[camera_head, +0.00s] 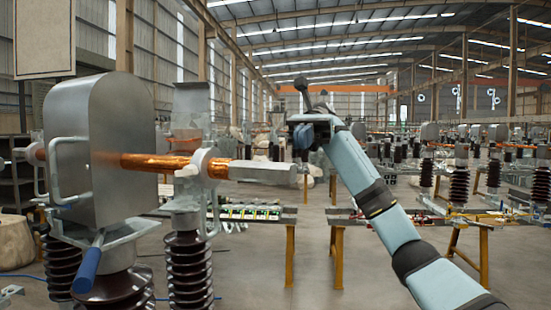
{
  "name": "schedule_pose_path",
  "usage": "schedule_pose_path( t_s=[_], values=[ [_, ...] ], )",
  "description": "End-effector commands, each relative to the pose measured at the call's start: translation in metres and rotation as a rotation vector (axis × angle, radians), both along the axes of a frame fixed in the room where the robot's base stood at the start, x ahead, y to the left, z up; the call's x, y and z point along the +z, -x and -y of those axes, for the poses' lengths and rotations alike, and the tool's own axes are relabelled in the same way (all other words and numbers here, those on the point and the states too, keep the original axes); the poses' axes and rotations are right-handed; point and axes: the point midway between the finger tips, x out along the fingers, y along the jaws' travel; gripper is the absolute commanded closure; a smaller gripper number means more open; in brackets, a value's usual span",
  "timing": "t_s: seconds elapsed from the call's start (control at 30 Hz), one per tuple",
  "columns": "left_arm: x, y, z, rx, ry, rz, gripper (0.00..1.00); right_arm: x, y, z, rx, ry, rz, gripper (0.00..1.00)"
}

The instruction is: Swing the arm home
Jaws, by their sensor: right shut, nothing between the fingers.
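The isolator's arm, a copper-coloured rod (160,163), runs level to the right from a rounded grey metal housing (98,150). It meets a grey metal fitting (203,168) above a second brown ribbed insulator (188,268). A silver bar (263,172) sticks out to the right of that fitting; I cannot tell if it is one piece with the rod. A blue-handled lever (88,268) hangs down below the housing. My right gripper (302,88) is raised, shut and empty, right of and above the bar's end, apart from it in the picture. My left gripper is out of view.
A low bench with yellow legs (290,255) carries small parts behind the isolator. Another yellow-legged stand (484,255) with brown insulators (459,188) is at the right. Grey floor (330,285) shows clear at the bottom middle.

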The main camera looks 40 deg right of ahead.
Motion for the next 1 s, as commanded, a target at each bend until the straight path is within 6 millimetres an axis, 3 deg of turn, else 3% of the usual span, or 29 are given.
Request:
schedule_pose_path(
  t_s=[0.17, 0.6, 0.8, 1.0],
  values=[
    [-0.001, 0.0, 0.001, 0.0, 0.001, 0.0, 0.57, -0.008, 0.006, -0.018, 0.006, -0.004, 0.0, 1.0],
    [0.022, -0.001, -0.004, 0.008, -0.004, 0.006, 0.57, -0.027, 0.038, -0.099, 0.0, -0.002, -0.004, 1.0],
    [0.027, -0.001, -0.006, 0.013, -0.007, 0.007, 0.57, -0.029, 0.045, -0.118, -0.001, -0.003, -0.003, 1.0],
    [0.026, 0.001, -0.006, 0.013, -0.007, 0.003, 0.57, -0.03, 0.047, -0.123, 0.0, -0.004, -0.003, 1.0]
  ],
)
